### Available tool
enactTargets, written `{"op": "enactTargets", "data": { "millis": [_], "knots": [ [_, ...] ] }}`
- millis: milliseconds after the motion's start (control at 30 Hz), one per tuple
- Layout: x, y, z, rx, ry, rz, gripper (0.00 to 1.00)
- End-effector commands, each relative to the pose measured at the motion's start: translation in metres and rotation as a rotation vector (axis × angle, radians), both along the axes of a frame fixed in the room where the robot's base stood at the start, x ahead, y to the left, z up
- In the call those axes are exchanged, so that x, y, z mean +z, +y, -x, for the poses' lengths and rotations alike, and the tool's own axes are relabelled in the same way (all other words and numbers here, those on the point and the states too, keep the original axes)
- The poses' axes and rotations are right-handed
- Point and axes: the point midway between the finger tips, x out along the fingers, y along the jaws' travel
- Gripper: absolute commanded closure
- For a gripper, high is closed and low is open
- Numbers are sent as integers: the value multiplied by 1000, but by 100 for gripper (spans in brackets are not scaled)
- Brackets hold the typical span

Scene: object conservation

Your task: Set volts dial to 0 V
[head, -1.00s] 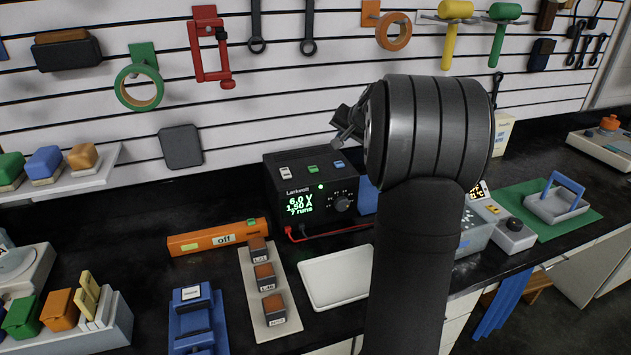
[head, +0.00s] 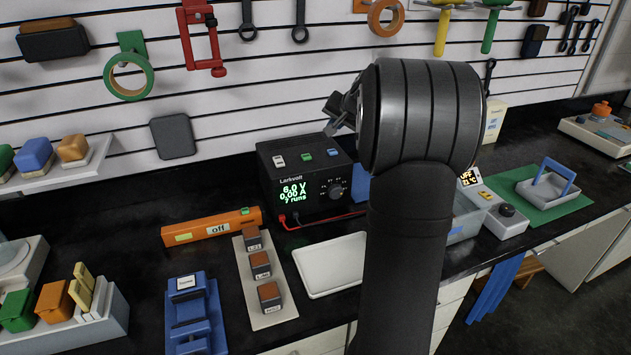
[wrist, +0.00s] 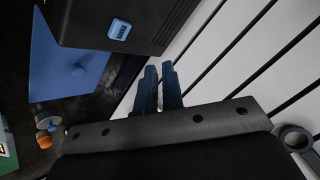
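The black Larkvolt power supply (head: 268,185) stands at the back of the bench against the wall. Its green display (head: 293,192) reads 6.0 V, 0.00 A and 7 runs. A round dark dial (head: 336,190) with small marks around it is on the right of its front; its pointer is too small to read. My gripper (head: 336,112) is above and behind the supply's right side, near the wall, apart from the dial. In the wrist view its two fingers (wrist: 160,84) lie close together with only a thin gap and nothing between them. My arm hides the area to the right.
Three buttons top the supply, and a red lead (head: 335,219) runs from its front. An orange bar marked off (head: 200,231), a strip of brown blocks (head: 262,290) and a white tray (head: 330,266) lie in front. A blue panel (wrist: 65,70) is beside the supply.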

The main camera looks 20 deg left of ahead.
Motion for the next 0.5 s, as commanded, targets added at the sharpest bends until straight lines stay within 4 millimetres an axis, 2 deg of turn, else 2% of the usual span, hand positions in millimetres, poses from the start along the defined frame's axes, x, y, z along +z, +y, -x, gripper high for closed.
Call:
{"op": "enactTargets", "data": {
  "millis": [33, 133, 233, 267, 400, 500],
  "knots": [
    [-2, -2, -1, -8, -1, 2, 82],
    [-12, -15, -7, -73, -5, 15, 63],
    [-32, -42, -19, -205, -30, 31, 43],
    [-38, -52, -23, -254, -44, 34, 40],
    [-63, -98, -35, -453, -137, 11, 40],
    [-73, -121, -37, -542, -212, -48, 40]
  ]
}}
